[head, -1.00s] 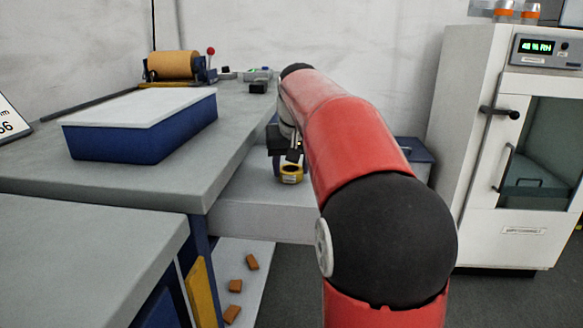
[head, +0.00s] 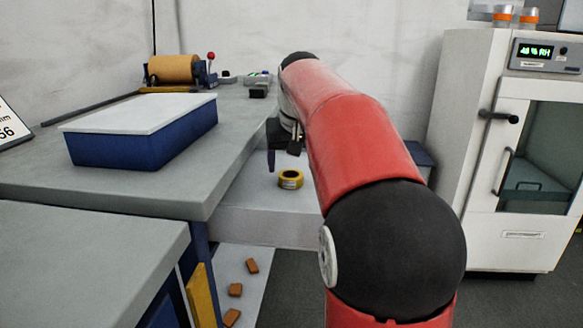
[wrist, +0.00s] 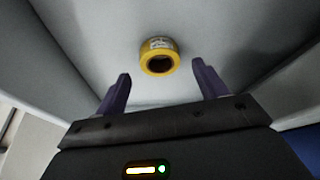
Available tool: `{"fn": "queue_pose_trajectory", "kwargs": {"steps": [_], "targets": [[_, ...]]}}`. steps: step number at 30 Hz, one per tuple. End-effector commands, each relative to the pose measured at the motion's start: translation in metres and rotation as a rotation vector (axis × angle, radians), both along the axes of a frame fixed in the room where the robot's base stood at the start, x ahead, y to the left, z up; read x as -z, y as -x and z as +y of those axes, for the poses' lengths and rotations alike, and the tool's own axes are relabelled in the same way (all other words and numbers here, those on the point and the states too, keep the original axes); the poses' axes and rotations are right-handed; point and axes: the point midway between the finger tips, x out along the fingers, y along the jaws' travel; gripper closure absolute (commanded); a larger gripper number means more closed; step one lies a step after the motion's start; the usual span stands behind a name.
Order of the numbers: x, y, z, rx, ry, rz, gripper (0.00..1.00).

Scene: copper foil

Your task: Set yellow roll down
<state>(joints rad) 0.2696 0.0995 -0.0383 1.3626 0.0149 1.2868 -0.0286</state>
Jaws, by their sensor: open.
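The yellow roll (head: 290,179) sits on the lower grey shelf beside the bench. It also shows in the wrist view (wrist: 159,44), with a pale label on its side and a dark hole facing the camera. My gripper (wrist: 160,88) is open and empty, its two purple fingers spread. The roll lies beyond the fingertips, apart from them, and between their lines. In the head view my gripper (head: 283,160) is above and behind the roll, partly hidden by my red arm.
A blue box with a white lid (head: 140,132) stands on the grey bench (head: 225,150) at left. A roller device (head: 173,70) is at the back. A white cabinet (head: 475,130) stands at right. Several orange blocks (head: 235,290) lie low down. The shelf (head: 255,215) around the roll is clear.

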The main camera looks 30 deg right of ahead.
Motion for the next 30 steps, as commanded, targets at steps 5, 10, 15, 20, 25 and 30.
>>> {"fn": "queue_pose_trajectory", "kwargs": {"steps": [5,10,15,20,25,30], "targets": [[-0.041,0.015,0.004,0.000,0.001,-0.003,0.29],[-0.068,0.026,0.007,0.001,0.000,-0.002,0.29],[-0.080,0.031,0.009,0.000,0.000,0.000,0.29],[-0.082,0.032,0.009,0.000,0.000,0.000,0.29],[-0.082,0.032,0.009,0.000,0.000,0.000,0.29],[-0.081,0.032,0.009,0.000,0.000,0.000,0.29]]}}
